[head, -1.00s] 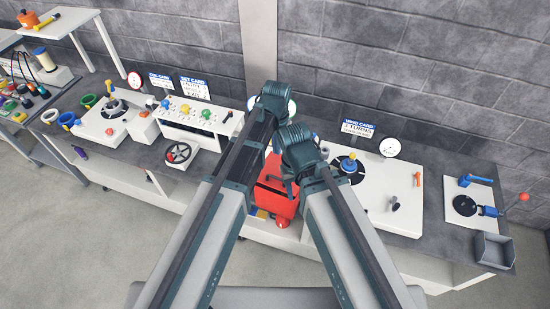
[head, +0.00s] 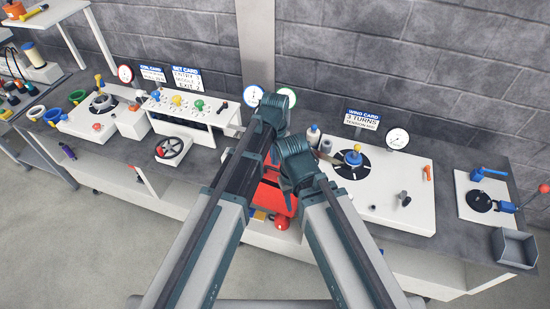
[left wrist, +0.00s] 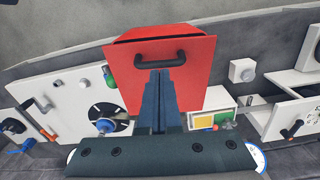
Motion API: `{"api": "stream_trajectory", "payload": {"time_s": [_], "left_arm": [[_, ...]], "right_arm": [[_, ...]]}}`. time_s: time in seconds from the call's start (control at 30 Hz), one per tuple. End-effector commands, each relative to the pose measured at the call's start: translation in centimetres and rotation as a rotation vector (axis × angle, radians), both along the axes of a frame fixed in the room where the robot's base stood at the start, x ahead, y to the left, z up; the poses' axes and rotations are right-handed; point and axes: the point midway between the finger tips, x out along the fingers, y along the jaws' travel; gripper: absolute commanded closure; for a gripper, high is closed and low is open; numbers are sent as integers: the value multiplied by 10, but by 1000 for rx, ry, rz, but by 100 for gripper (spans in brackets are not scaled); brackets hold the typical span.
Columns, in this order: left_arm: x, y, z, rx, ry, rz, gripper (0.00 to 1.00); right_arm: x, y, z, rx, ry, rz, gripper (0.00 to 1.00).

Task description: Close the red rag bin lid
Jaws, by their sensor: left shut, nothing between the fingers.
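The red rag bin (head: 272,194) stands at the front of the bench in the head view, largely hidden behind my two arms. In the left wrist view its red lid (left wrist: 190,80) faces the camera, with a black bar handle (left wrist: 160,52) across it. A dark gap shows between the lid's upper edge and the red rim behind it, so the lid looks ajar. My left gripper (left wrist: 160,78) is shut and empty, its fingertips just below the handle in that view. I cannot tell whether they touch the lid. My right gripper does not show; my right arm hides part of the bin.
A white panel with a black dial and blue-yellow knob (head: 354,158) lies right of the bin. A grey tray (head: 514,246) sits at the far right. Floor in front is clear.

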Motion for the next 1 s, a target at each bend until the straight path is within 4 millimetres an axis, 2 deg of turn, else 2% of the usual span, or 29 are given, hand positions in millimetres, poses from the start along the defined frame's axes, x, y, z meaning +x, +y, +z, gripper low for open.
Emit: {"api": "stream_trajectory", "payload": {"time_s": [0.03, 0.1, 0.53, 0.7, 0.8, 1.0], "left_arm": [[0, 0, -11, 0, 0, 0, 100], [0, 0, -14, 0, 0, 0, 100], [-1, 0, -16, -2, -5, 0, 100], [-15, 6, -37, -38, -85, 0, 100], [-16, 6, -46, -46, -103, 0, 100], [-18, 7, -51, -44, -102, 0, 100]], "right_arm": [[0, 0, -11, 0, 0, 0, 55], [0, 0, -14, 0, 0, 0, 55], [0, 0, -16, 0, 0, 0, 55], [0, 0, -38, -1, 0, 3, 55], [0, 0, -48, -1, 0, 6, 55], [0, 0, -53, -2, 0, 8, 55]]}}
